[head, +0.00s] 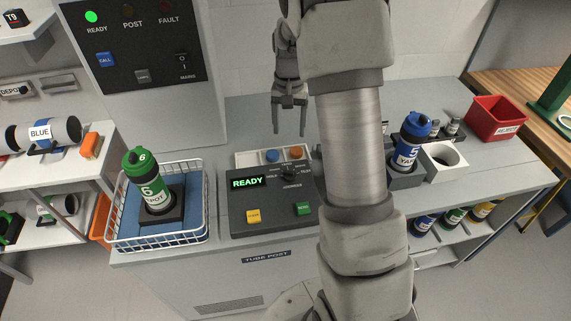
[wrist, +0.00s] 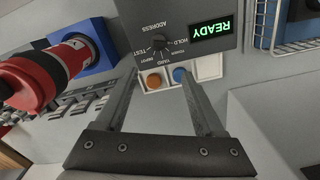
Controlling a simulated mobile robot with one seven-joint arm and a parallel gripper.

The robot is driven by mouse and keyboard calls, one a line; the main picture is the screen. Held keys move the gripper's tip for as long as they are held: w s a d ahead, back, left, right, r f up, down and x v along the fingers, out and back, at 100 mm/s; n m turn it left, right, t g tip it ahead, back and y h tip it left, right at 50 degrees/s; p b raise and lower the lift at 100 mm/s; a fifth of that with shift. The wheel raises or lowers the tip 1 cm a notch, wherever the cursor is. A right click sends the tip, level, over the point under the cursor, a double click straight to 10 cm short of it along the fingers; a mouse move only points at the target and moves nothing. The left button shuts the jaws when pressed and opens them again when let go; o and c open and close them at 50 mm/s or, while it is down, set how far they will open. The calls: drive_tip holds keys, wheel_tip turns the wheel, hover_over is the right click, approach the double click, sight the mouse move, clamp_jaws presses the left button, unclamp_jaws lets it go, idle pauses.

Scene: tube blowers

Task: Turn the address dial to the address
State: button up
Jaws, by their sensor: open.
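The address dial (wrist: 160,43) is a dark round knob on the grey console panel, with printed labels around it including HOLD, YARD, DEPOT and TEST. Its pointer direction is too small to tell. In the head view the dial (head: 289,171) sits right of the green READY display (head: 248,182), partly beside my arm. My gripper (head: 289,118) is open and empty, pointing down above the back of the console. In the wrist view its two fingers (wrist: 154,82) reach toward the dial, apart from each other, with orange and blue round buttons showing between them.
A green-capped tube (head: 154,185) labelled 6 DEPOT stands in a white wire basket (head: 158,240) at left. A blue tube (head: 409,148) labelled 5 stands at right, near a red bin (head: 494,118). The wrist view shows a red tube (wrist: 48,72) left of my fingers.

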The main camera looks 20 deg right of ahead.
sight(289, 171)
wheel_tip(289, 171, down, 16)
drive_tip(key=shift+f+p, duration=0.1)
drive_tip(key=shift+p, duration=0.45)
drive_tip(key=shift+c, duration=0.2)
clamp_jaws()
